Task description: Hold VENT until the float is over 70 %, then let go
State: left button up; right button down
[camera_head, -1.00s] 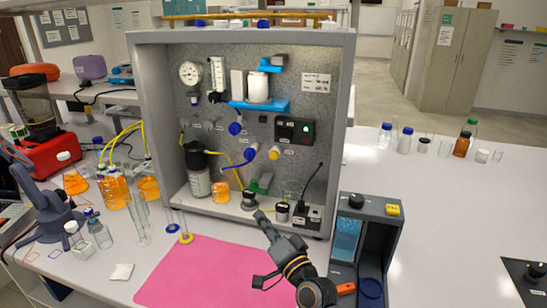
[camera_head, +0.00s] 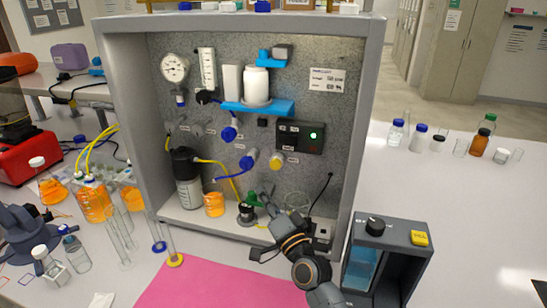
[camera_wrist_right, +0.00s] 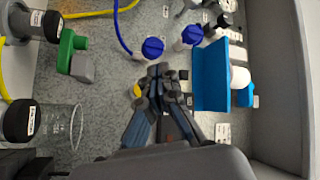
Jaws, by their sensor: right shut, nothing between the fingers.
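The rig panel (camera_head: 225,120) is grey and stands in an open cabinet. A clear vertical tube (camera_head: 208,70) with a scale hangs at its upper left; its float is too small to read. A yellow-capped control (camera_head: 276,161) and blue-capped controls (camera_head: 246,162) sit on the panel; their labels are too small to read, so I cannot tell which is VENT. My right gripper (camera_head: 266,197) is shut and empty, below the yellow cap in the head view. In the right wrist view its fingertips (camera_wrist_right: 159,72) partly cover the yellow cap (camera_wrist_right: 137,90); contact is unclear.
A blue shelf (camera_head: 258,107) with a white container juts from the panel. Bottles and a beaker crowd the cabinet floor. A pink mat (camera_head: 215,285) lies clear in front.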

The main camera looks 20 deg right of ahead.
aim_at(276, 164)
pick_arm(q)
jog(key=f+b, duration=0.2)
jog(key=s+f+b, duration=0.1)
jog(key=f+b, duration=0.2)
jog(key=shift+s+a, duration=0.1)
pick_arm(e)
jog(key=w+d, duration=0.5)
jog(key=w, duration=0.1)
jog(key=shift+w+r, duration=0.25)
jog(key=shift+w, duration=0.15)
jog(key=shift+w, duration=0.1)
dwell(1.0)
pick_arm(q)
jog(key=shift+f, duration=0.25)
pick_arm(e)
jog(key=shift+w+d, duration=0.2)
jog(key=shift+w, duration=0.1)
pick_arm(q)
jog(key=shift+f+b, duration=0.4)
jog(key=shift+b, duration=0.25)
pick_arm(e)
jog(key=shift+w+d, duration=0.3)
jog(key=shift+w, duration=0.15)
dwell(1.3)
